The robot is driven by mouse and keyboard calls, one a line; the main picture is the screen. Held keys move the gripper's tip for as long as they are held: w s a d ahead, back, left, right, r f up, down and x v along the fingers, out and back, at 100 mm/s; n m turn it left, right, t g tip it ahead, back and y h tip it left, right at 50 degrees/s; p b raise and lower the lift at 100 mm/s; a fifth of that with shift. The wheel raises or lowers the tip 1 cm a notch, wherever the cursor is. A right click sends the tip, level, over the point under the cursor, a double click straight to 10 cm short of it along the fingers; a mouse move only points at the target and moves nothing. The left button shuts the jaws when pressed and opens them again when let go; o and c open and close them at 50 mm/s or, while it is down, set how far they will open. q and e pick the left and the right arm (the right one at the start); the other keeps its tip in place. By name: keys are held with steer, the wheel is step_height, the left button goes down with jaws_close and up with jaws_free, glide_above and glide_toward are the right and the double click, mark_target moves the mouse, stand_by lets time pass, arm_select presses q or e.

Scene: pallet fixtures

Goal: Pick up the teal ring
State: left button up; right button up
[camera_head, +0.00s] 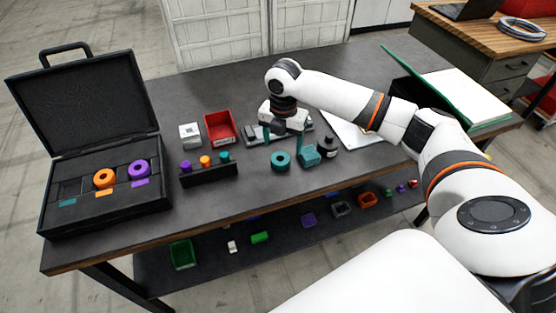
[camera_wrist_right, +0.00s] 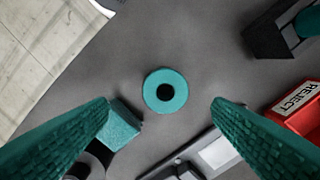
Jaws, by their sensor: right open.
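The teal ring (camera_head: 281,160) lies flat on the dark table, right of the middle, with its hole facing up. In the right wrist view the teal ring (camera_wrist_right: 165,91) lies centred ahead of my fingers, clear of both. My right gripper (camera_head: 284,141) is open, above and just behind the ring in the head view. Its two teal fingers also show in the right wrist view (camera_wrist_right: 163,105), spread wide with nothing between them. My left gripper is in neither view.
A black rack (camera_head: 209,175) with coloured pegs, a red bin (camera_head: 220,128) and an open black case (camera_head: 105,211) with orange and purple rings are to the left.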

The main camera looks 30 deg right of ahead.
mark_target(280, 158)
steer(key=shift+a+f, duration=0.1)
steer(key=shift+f, duration=0.5)
steer(key=shift+a+f+p, duration=0.1)
steer(key=shift+f+p, duration=0.25)
steer(key=shift+f, duration=0.05)
steer(key=f, duration=0.3)
steer(key=f+p, duration=0.1)
steer(key=shift+w+f, duration=0.2)
steer(key=shift+w, duration=0.05)
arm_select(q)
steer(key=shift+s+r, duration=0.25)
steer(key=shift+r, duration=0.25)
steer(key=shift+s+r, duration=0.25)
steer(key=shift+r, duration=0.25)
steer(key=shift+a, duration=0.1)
arm_select(e)
steer(key=shift+c, duration=0.2)
steer(key=c, duration=1.1)
